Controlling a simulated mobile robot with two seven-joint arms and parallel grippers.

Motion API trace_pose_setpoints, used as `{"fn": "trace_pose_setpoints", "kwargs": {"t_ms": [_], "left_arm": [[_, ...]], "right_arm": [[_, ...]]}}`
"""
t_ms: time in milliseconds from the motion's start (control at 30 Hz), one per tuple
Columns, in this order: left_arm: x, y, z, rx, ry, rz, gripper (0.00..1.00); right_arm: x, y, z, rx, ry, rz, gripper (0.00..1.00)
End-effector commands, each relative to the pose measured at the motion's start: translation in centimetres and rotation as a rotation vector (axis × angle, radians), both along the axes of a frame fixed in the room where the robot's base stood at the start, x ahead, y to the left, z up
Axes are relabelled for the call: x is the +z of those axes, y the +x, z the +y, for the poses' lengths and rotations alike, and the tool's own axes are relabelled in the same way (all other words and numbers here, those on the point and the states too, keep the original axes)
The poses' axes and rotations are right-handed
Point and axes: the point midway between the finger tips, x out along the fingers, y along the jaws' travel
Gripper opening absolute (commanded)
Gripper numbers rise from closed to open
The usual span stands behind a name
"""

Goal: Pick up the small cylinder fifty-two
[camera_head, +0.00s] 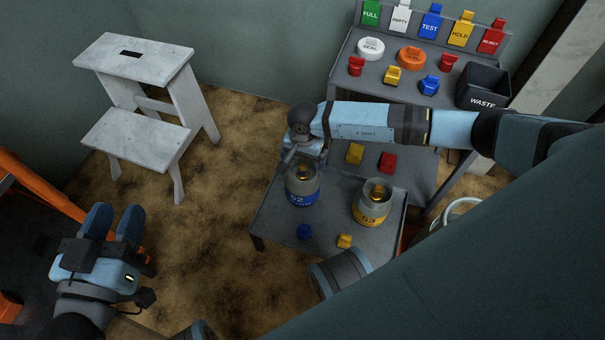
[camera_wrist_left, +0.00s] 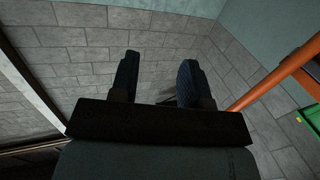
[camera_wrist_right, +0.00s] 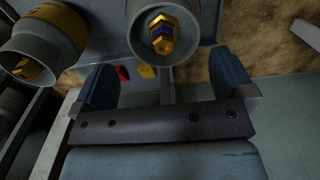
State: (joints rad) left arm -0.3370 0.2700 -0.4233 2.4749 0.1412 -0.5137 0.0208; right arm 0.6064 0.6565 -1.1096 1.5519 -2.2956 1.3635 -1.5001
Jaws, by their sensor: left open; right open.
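The small cylinder fifty-two (camera_head: 302,190), grey with a blue band marked 52, stands upright on the low grey table. Its grey collar and brass valve with a blue ring show in the right wrist view (camera_wrist_right: 162,36). My right gripper (camera_head: 303,159) is open just above and behind its top. In the right wrist view the cylinder's collar lies ahead of the spread fingers (camera_wrist_right: 165,82), not clasped. My left gripper (camera_head: 114,221) is open and empty over the floor at the left, also empty in the left wrist view (camera_wrist_left: 160,78).
A yellow-banded cylinder marked 53 (camera_head: 371,207) stands right of fifty-two. A blue block (camera_head: 304,232) and a yellow block (camera_head: 344,241) lie at the table's front. A shelf behind holds tags and a waste bin (camera_head: 484,86). A grey step stool (camera_head: 135,60) stands at the left.

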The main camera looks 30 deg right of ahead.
Motion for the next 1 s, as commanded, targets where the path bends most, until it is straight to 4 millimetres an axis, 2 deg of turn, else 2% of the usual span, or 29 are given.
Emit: {"fn": "trace_pose_setpoints", "kwargs": {"t_ms": [33, 267, 433, 533, 800, 833, 1000], "left_arm": [[-0.1, 0.1, 0.1, 0.0, 0.008, -0.014, 0.43], [-0.3, 0.4, 0.3, 0.003, 0.03, -0.048, 0.43], [-0.8, 1.0, 0.6, 0.011, 0.076, -0.134, 0.43], [0.2, 1.6, 1.1, 0.01, 0.121, -0.211, 0.43], [0.5, 1.6, 1.2, 0.01, 0.137, -0.236, 0.43], [0.5, 1.6, 1.2, 0.01, 0.137, -0.235, 0.43], [0.4, 1.6, 1.1, 0.011, 0.133, -0.229, 0.43]], "right_arm": [[-0.7, 0.0, 0.0, -0.001, 0.001, 0.001, 1.0], [-2.1, 0.1, 0.1, 0.0, 0.004, 0.0, 1.0], [-4.7, 0.4, 0.0, -0.002, 0.003, 0.001, 1.0], [-6.0, 0.3, 0.1, -0.001, 0.004, 0.002, 1.0], [-6.3, 0.4, 0.0, -0.001, 0.003, 0.0, 1.0], [-6.3, 0.4, 0.0, -0.001, 0.003, 0.0, 0.98], [-6.3, 0.4, 0.0, -0.001, 0.002, 0.001, 0.59]]}}
